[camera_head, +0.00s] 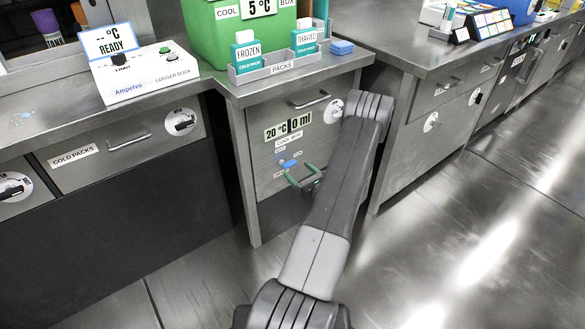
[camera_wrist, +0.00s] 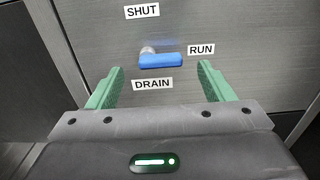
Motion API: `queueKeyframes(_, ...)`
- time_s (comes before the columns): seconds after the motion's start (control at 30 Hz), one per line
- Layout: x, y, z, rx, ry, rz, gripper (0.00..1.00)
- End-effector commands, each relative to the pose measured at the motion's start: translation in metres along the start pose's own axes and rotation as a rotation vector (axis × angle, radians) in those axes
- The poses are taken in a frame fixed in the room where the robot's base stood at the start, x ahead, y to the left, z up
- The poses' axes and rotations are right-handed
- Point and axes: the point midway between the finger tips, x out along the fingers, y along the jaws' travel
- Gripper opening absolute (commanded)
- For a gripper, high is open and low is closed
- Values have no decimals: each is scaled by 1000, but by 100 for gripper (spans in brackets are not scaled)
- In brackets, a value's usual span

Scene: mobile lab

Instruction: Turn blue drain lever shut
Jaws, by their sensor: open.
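The blue drain lever (camera_wrist: 162,61) sits on the grey metal cabinet front in the wrist view, on a small metal pivot at its left end. It lies about level, its free end pointing right toward the RUN label (camera_wrist: 201,49). The SHUT label (camera_wrist: 142,11) is above it and the DRAIN label (camera_wrist: 152,84) below. The lever also shows small in the head view (camera_head: 289,163). My gripper (camera_wrist: 160,80) is open, its green fingers on either side below the lever, apart from it and empty. In the head view my gripper (camera_head: 301,178) is close before the cabinet front.
A 20 °C, 0 ml display (camera_head: 288,127) and a drawer handle (camera_head: 309,101) are above the lever. The counter holds a green cool box (camera_head: 235,40) and a packs tray (camera_head: 283,67). Open floor (camera_head: 440,240) lies to the right.

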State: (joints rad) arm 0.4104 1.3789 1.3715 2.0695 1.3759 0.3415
Motion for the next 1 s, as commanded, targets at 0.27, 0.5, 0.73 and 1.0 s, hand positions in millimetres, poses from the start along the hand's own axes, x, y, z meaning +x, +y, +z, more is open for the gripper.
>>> queueKeyframes(0.27, 38, 0, 0, -1, -1, 1, 75)
queueKeyframes(0.5, 45, 0, 0, 0, 0, 0, 75)
queueKeyframes(0.73, 44, 0, 0, 0, 0, 0, 59)
queueKeyframes(1.0, 44, 0, 0, -1, 0, 1, 30)
